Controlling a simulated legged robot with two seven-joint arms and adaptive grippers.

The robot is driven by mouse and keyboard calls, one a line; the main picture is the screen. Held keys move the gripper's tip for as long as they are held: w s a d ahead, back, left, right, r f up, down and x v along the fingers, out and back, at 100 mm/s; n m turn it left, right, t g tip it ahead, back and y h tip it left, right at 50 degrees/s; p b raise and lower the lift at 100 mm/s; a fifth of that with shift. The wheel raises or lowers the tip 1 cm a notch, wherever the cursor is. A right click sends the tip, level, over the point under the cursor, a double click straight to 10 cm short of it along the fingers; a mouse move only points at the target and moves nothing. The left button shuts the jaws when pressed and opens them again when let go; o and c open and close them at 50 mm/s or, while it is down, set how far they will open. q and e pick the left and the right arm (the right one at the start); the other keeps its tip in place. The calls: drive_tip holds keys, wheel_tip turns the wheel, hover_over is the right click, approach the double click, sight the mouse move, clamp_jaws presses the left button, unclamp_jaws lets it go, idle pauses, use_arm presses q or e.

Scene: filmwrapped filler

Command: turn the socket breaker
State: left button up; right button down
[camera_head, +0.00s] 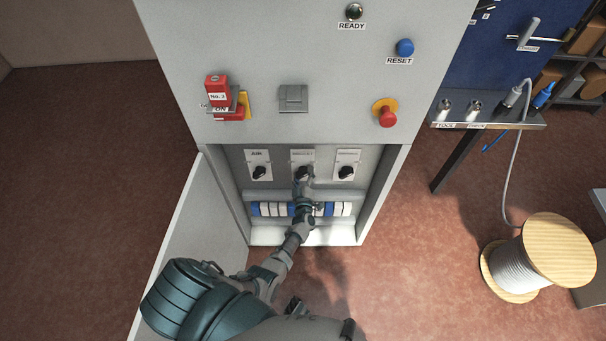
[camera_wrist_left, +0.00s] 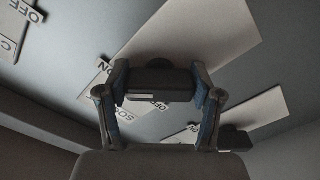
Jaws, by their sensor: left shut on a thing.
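Three black rotary breakers on white plates sit in a row inside the open cabinet. The middle breaker (camera_head: 303,171) has a small label above it that is too blurred to read fully in the head view. My left gripper (camera_head: 303,186) reaches up to this middle breaker. In the left wrist view its two fingers (camera_wrist_left: 159,84) are shut on the sides of the black breaker knob (camera_wrist_left: 158,79). The plate behind the knob carries ON and OFF marks, and its label is partly hidden. My right gripper is not in view.
The left breaker (camera_head: 259,172) and right breaker (camera_head: 346,172) flank the held one closely. Blue and white modules (camera_head: 270,209) line up below. The cabinet door (camera_head: 185,235) stands open at left. A red tagged handle (camera_head: 217,91) and a red button (camera_head: 387,116) are above. A cable reel (camera_head: 515,268) stands right.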

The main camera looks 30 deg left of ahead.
use_arm(q)
drive_tip(key=shift+s+d+f, duration=0.15)
drive_tip(key=shift+d+f, duration=0.15)
drive_tip(key=shift+f, duration=0.2)
drive_tip(key=o, duration=0.9)
drive_tip(key=shift+o, duration=1.2)
drive_tip(key=shift+r, duration=0.2)
drive_tip(key=shift+r, duration=0.1)
drive_tip(key=v, duration=1.1)
drive_tip(key=shift+s+d, duration=0.2)
drive_tip(key=shift+s, duration=0.1)
